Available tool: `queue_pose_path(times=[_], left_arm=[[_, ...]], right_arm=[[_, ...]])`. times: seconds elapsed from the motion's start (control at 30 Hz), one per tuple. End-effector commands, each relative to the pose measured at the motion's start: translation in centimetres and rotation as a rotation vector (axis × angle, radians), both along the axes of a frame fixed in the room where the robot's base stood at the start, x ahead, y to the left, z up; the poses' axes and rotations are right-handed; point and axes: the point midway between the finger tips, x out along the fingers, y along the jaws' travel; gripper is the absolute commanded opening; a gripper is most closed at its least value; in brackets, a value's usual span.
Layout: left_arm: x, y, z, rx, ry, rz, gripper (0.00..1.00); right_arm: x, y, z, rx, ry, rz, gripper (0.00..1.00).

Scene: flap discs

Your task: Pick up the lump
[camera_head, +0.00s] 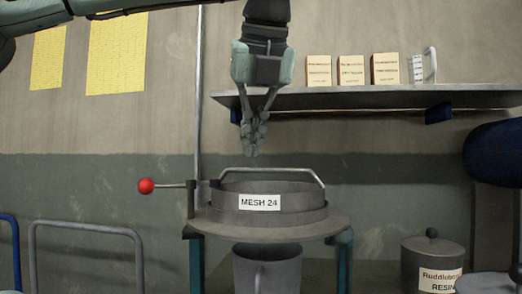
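My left gripper (253,150) points straight down above the round grey sieve (315,200) labelled MESH 24. Its fingers come together at the tips, and I see nothing between them. The tips are a little above the sieve's metal handle bar and apart from it. No lump shows in this view. The inside of the sieve is hidden behind its front wall. My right gripper is not in view.
The sieve sits on a round stand (225,226) with a red-knobbed lever (147,186) at left. A grey bucket (283,272) is below. A lidded resin pot (418,252) stands right. A shelf (450,97) with boxes is behind. Metal rails are at lower left.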

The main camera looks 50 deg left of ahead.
Motion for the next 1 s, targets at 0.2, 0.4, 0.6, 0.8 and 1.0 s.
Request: queue_pose_path(times=[0.2,0.4,0.6,0.8,1.0], left_arm=[[-0.13,-0.04,0.07,0.000,0.000,0.000,0.00],[-0.12,-0.03,0.07,0.000,0.000,0.000,0.13],[-0.11,-0.03,0.06,0.000,0.000,0.000,0.38],[-0.10,-0.03,0.06,0.000,0.000,0.000,0.63],[-0.10,-0.03,0.06,0.000,0.000,0.000,0.80]], right_arm=[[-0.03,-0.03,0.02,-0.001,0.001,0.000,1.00],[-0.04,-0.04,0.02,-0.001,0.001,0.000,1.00],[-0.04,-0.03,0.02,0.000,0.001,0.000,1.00],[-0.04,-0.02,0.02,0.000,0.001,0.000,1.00],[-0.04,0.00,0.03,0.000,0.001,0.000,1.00]])
